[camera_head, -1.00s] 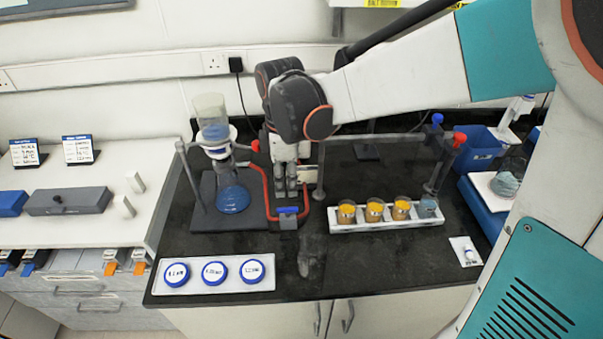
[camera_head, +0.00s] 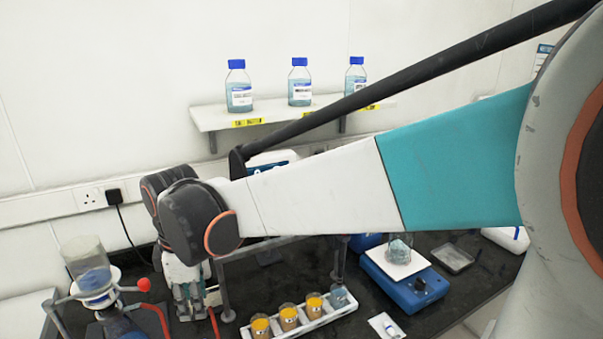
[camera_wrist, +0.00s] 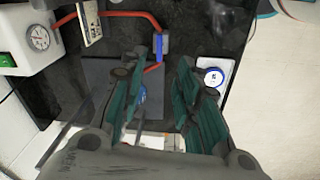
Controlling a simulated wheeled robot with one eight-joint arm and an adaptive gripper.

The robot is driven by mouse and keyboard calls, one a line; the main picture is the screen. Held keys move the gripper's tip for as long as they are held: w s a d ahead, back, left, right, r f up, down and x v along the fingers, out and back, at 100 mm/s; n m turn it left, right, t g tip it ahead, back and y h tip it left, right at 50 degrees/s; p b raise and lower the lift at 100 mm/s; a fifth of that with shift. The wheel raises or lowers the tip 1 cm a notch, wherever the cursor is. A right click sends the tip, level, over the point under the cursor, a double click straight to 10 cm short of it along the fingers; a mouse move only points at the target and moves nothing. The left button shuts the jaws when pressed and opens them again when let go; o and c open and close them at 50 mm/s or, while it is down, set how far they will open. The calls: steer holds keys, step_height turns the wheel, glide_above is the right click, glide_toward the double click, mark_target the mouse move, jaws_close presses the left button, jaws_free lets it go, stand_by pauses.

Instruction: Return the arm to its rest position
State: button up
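My gripper (camera_head: 190,305) hangs from my arm at the lower left of the head view, pointing down beside the red tubing (camera_head: 152,318). In the wrist view its two teal-and-dark fingers (camera_wrist: 171,62) stand apart, with nothing held between them. A blue valve (camera_wrist: 162,47) on the red tubing shows just beyond the fingertips. The glass column (camera_head: 88,270) with blue contents stands to the left of my gripper in the head view. My arm stretches across the head view from the right.
A rack (camera_head: 322,322) of orange-filled vials stands right of my gripper. A blue balance (camera_head: 405,288) is farther right. Three blue-capped bottles (camera_head: 300,88) stand on a wall shelf (camera_head: 215,118). The wrist view shows a box with a gauge (camera_wrist: 20,45) and a blue-capped jar (camera_wrist: 213,77).

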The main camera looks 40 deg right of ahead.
steer(key=s+d+m+t+b, duration=0.1)
steer(key=s+d+m+t, duration=0.5)
steer(key=s+m, duration=0.5)
steer(key=shift+s+d+r+m, duration=0.4)
steer(key=shift+d+m, duration=0.35)
steer(key=shift+m, duration=0.45)
